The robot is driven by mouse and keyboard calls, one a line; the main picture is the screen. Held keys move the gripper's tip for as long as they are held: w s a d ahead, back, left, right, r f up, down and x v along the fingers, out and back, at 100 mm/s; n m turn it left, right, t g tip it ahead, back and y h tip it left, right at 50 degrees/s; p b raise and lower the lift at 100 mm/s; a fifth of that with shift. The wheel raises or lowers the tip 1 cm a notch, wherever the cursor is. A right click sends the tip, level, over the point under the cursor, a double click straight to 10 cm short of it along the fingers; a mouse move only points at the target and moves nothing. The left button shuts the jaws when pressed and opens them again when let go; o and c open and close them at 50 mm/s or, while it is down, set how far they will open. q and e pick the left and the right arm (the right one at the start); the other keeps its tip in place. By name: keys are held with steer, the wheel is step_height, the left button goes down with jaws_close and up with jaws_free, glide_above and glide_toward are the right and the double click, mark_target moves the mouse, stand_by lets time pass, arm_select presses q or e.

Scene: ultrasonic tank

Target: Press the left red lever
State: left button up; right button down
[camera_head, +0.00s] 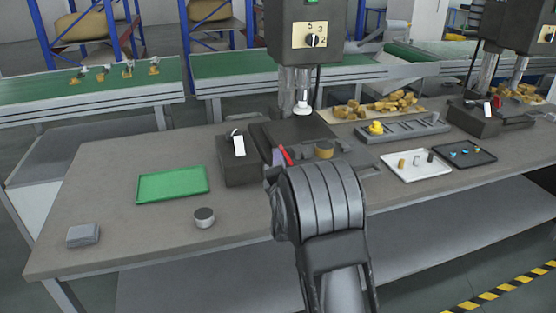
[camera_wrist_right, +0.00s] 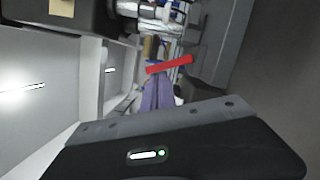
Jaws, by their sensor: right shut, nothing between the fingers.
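A red lever (camera_head: 287,155) shows at the front of the left press machine, just beyond my right arm. In the right wrist view the red lever (camera_wrist_right: 169,64) is a tilted red bar across the picture's middle. My right gripper (camera_head: 278,158) is shut and empty, mostly hidden behind my own wrist in the head view. In the right wrist view the purple-grey fingers of the right gripper (camera_wrist_right: 158,88) point at the lever, their tips just below it in the picture. I cannot tell whether they touch it. My left gripper is not in view.
The press head (camera_head: 304,28) hangs over its dark base. A dark box with a switch (camera_head: 240,165) stands left of the lever. A green tray (camera_head: 172,184), a round knob-like part (camera_head: 204,217) and a grey block (camera_head: 83,235) lie on the table's left. A white tray (camera_head: 416,171) is right.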

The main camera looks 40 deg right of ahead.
steer(key=shift+d+r+m, duration=0.15)
steer(key=shift+r+m, duration=0.05)
steer(key=shift+m, duration=0.3)
steer(key=m, duration=0.1)
steer(key=d+r+m+p, duration=0.1)
steer(key=m, duration=0.1)
steer(key=m+g, duration=0.1)
steer(key=shift+s+d+r, duration=0.15)
steer(key=shift+s+d, duration=0.1)
steer(key=shift+s, duration=0.1)
steer(key=shift+s+d+r+m+y, duration=0.15)
steer(key=shift+d+m+y, duration=0.2)
steer(key=shift+m, duration=0.65)
steer(key=shift+g, duration=0.3)
steer(key=shift+a, duration=0.1)
